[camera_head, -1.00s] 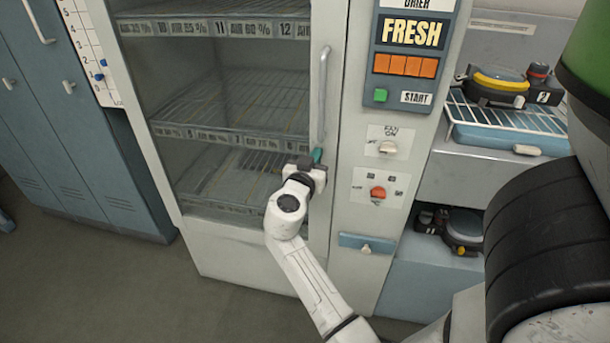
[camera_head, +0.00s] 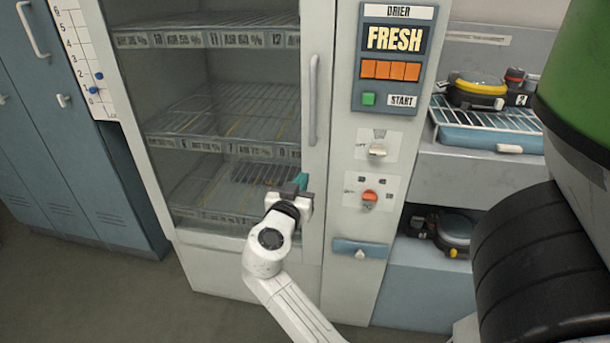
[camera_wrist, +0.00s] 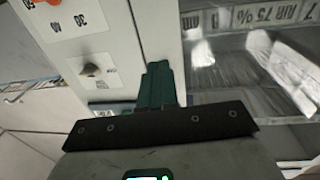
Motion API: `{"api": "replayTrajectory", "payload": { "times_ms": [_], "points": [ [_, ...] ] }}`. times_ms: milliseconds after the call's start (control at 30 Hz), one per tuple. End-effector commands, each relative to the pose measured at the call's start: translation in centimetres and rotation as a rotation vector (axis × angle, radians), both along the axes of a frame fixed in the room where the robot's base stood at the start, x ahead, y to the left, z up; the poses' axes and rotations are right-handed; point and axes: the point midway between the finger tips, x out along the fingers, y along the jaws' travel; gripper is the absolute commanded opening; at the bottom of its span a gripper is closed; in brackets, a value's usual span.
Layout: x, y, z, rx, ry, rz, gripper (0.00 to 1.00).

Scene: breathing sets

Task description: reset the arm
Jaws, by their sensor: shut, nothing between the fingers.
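My gripper (camera_head: 301,181) is in front of the lower part of the drier's glass door (camera_head: 225,110), near the door's right frame. In the wrist view its green fingers (camera_wrist: 157,84) are together with nothing between them. The white arm reaches up to it from the bottom of the head view. I cannot tell whether the fingertips touch the door. The door's upright handle (camera_head: 312,100) is above the gripper, apart from it.
The drier's control panel (camera_head: 392,60) reads FRESH, with a green start button (camera_head: 368,99). An orange knob (camera_head: 369,197) and a pale switch (camera_head: 377,150) sit below. Breathing sets (camera_head: 478,92) rest on a rack at right. Blue lockers (camera_head: 75,140) stand left; the floor (camera_head: 90,295) before them is clear.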

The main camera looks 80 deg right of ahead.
Motion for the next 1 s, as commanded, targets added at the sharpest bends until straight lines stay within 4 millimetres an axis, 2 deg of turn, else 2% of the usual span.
{"api": "replayTrajectory", "payload": {
  "times_ms": [100,300,700,767,867,1000],
  "points": [
    [-0.1,2.1,-0.1,-0.001,0.002,0.004,0.00],
    [-0.2,4.3,-0.1,-0.001,0.002,0.002,0.00],
    [-0.4,4.8,-0.3,0.014,0.009,0.004,0.00],
    [-0.5,5.0,-1.1,0.049,0.029,0.015,0.00],
    [-1.0,5.7,-3.7,0.169,0.102,0.052,0.00],
    [-1.8,8.4,-9.5,0.433,0.292,0.183,0.00]
  ]
}}
